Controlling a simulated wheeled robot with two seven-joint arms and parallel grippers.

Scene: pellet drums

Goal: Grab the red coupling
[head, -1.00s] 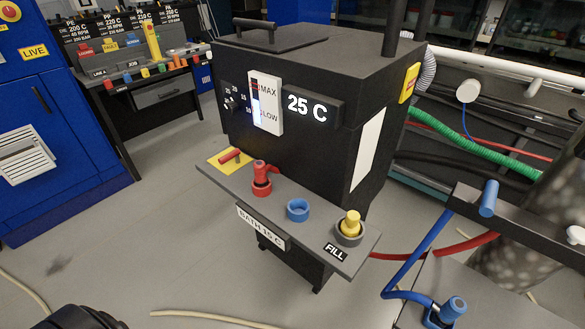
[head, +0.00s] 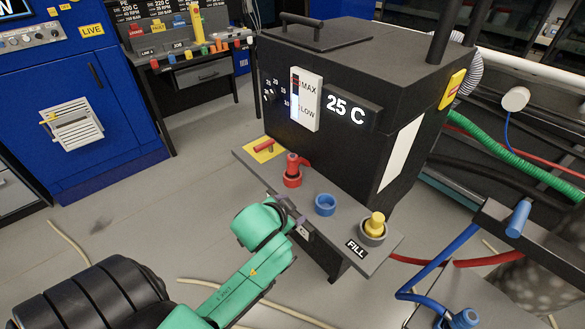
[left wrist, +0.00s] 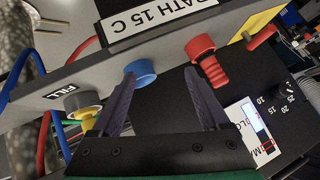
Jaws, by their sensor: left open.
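The red coupling (head: 293,168) stands in a red ring socket on the shelf at the front of the black bath unit. In the left wrist view the red coupling (left wrist: 212,68) lies just beyond and to the right of the right-hand finger. My left gripper (head: 288,208) is in front of the shelf edge, near the coupling and apart from it. In the left wrist view my left gripper (left wrist: 160,77) has its fingers spread with nothing held between them. The head view partly hides the fingers behind the green wrist. My right gripper is not in view.
An empty blue ring (head: 325,205) and a yellow coupling (head: 374,224) in a grey ring by the FILL label share the shelf (head: 342,228). A red lever (head: 264,147) lies on a yellow plate at the left end. Blue and red hoses run at the right.

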